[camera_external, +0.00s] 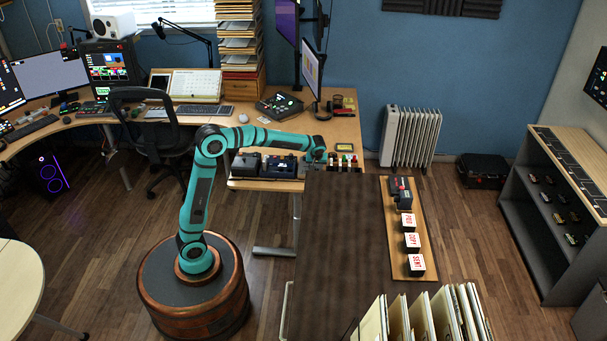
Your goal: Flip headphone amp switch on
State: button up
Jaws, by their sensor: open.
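My teal arm reaches over the front right end of the desk. My gripper (318,157) is at its end, small in the picture and close to the desk front edge; it is open, with no object seen in it. Two dark boxes stand on the desk just left of it: a black one (246,165) and one with a bluish front (280,167). I cannot tell which of these, if either, is the headphone amp. No switch or its position can be made out. The forearm passes above and behind the boxes.
A dark brown cabinet top (335,230) stands in front of the gripper, mostly bare. Small coloured-top items (344,160) sit right of the gripper. A wooden board (398,272) holds several stamp blocks. Monitors (313,68) stand behind; a chair (150,120) is at left.

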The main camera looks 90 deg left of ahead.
jog(key=shift+a+f, duration=0.2)
jog(key=shift+f, duration=0.3)
grip_shut()
jog(key=shift+a+h, duration=0.25)
jog(key=shift+h, duration=0.25)
jog(key=shift+a+f+h, duration=0.1)
jog(key=shift+a+h, duration=0.05)
jog(key=shift+h, duration=0.75)
grip_release()
